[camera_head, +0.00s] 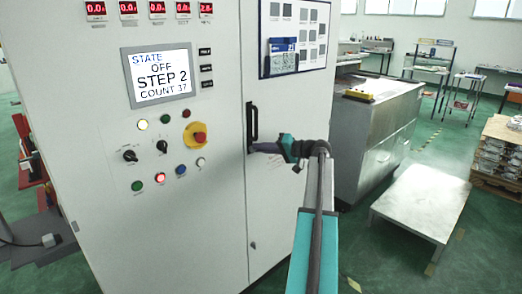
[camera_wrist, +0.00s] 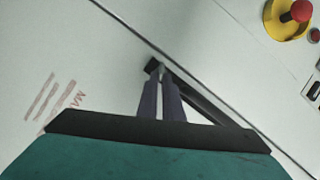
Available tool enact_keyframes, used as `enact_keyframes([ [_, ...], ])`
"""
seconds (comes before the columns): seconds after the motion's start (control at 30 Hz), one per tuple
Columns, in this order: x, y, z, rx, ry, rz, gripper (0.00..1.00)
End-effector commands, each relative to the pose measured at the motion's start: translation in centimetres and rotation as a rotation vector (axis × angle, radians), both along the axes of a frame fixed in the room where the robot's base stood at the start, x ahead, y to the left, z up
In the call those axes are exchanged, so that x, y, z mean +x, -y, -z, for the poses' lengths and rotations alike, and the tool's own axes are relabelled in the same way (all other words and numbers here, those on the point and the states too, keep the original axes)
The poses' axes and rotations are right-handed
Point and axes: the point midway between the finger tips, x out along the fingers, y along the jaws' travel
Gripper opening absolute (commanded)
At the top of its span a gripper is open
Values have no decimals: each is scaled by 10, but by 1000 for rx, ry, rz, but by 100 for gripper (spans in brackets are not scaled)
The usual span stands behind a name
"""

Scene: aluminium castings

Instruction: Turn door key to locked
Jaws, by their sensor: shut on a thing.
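A tall light-grey control cabinet (camera_head: 222,195) stands in front of me, its door with a black vertical handle (camera_head: 252,122) shut. My gripper (camera_head: 254,147) is at the lower end of that handle, near the door seam. In the wrist view my gripper's two dark fingers (camera_wrist: 158,78) are close together, with their tips at a small dark piece on the door, shut on it. This is probably the door key, but the fingers hide most of it. Its turn position cannot be told. The black handle (camera_wrist: 200,102) runs just behind the fingers.
A metal cabinet (camera_head: 375,140) and a low grey table (camera_head: 420,203) stand to the right.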

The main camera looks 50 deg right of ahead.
Motion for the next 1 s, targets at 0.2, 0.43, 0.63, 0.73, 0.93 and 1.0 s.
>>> enact_keyframes([
  [0.2,3,-2,-1,7,4,-3,0],
  [0.43,3,-2,-1,6,4,-4,18],
  [0.63,2,-2,0,5,1,-3,25],
  [0.73,2,-1,0,4,1,-2,25],
  [0.93,-3,0,-1,4,1,-2,25],
  [1.0,-7,1,-1,4,1,-2,25],
])
